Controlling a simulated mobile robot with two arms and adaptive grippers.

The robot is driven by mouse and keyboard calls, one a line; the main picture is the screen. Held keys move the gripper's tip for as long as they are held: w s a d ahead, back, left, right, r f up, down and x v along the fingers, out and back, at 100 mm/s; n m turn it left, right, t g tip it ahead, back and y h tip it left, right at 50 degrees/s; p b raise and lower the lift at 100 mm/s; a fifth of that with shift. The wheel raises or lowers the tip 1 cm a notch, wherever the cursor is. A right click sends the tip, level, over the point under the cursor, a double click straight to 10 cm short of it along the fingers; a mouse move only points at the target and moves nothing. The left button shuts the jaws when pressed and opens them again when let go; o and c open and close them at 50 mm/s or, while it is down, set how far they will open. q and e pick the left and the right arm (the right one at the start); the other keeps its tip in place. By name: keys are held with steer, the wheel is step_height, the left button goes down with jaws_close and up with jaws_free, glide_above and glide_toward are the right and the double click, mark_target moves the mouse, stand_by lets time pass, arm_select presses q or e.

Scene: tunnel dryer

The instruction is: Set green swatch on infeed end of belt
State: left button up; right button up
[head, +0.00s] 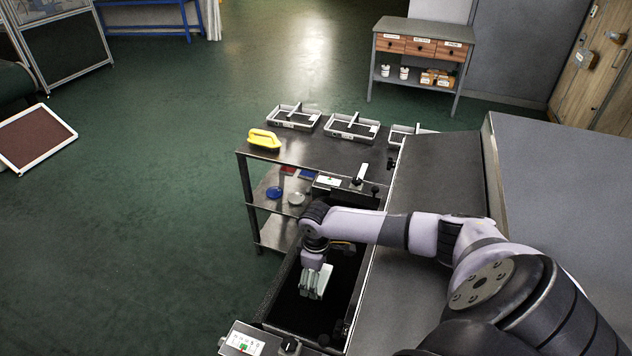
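My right gripper (316,284) hangs from the arm that comes in from the right. It points down over the dark belt (288,312) at the near end of the machine. Pale grey-green flat pieces show at its fingers; I cannot tell whether these are only the fingers or include a thin swatch. Its opening is too small to make out. I see no clearly green swatch elsewhere. My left gripper is not in view.
A control box (243,342) stands at the belt's near end. The grey housing (570,180) bounds the right.

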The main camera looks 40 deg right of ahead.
steer(key=shift+f, duration=0.1)
steer(key=o, duration=1.1)
steer(key=shift+f, duration=0.1)
step_height(320, 180, up, 12)
steer(key=p, duration=1.1)
steer(key=shift+r, duration=0.25)
